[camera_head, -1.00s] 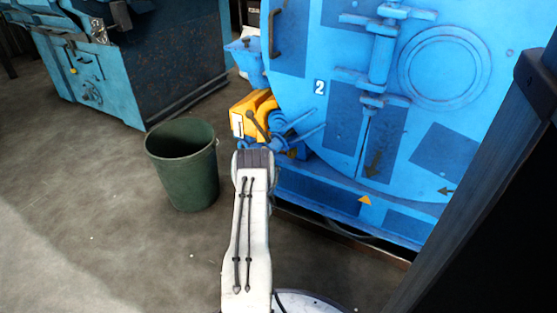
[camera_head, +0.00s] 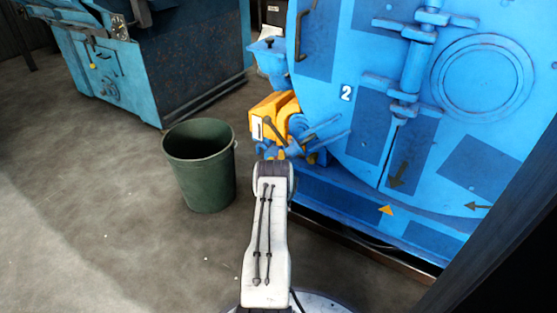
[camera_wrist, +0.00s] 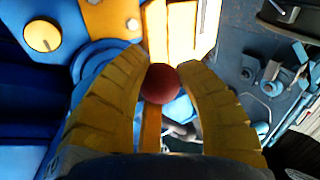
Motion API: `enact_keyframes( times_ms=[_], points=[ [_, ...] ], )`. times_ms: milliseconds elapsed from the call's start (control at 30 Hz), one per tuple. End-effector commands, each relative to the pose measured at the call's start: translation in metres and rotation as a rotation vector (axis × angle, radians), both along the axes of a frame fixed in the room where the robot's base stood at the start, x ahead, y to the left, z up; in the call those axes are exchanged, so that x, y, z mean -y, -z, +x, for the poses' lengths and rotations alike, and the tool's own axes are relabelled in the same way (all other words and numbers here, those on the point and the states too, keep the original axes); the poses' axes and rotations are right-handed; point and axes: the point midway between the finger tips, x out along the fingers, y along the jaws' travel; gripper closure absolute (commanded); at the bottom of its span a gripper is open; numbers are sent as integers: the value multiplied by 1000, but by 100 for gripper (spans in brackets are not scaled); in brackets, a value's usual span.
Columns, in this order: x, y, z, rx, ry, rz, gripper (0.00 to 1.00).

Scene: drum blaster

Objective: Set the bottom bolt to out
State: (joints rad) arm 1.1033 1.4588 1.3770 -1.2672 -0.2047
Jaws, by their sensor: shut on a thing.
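In the wrist view, the two yellow ribbed fingers of my gripper (camera_wrist: 163,66) close around a dark red round knob (camera_wrist: 161,84). In the head view, my arm reaches to the lower left edge of the big blue machine (camera_head: 362,140); the arm's end hides the gripper there. Blue rod-like parts (camera_head: 325,128) stick out beside a yellow unit (camera_head: 272,107) just above the arm's end. I cannot tell which part is the bottom bolt, or whether the red knob belongs to it.
A green bin (camera_head: 200,175) stands on the floor left of my arm. A dark blue-teal machine (camera_head: 150,65) stands at the back left. A dark post (camera_head: 500,230) crosses the right side. Bare floor lies at the left front.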

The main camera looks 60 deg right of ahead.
Motion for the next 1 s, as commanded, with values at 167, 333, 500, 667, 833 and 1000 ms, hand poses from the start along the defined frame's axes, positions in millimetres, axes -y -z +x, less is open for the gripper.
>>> enact_keyframes(
  times_ms=[167,333,500,667,833,1000],
  points=[
    [-2,6,1,-5,-3,14,100],
    [-2,6,1,-4,-2,13,57],
    [-1,3,0,-3,0,8,41],
    [0,1,0,-1,0,3,37],
    [1,-2,0,1,1,-1,37],
    [1,-7,0,2,1,-4,37]
  ],
)
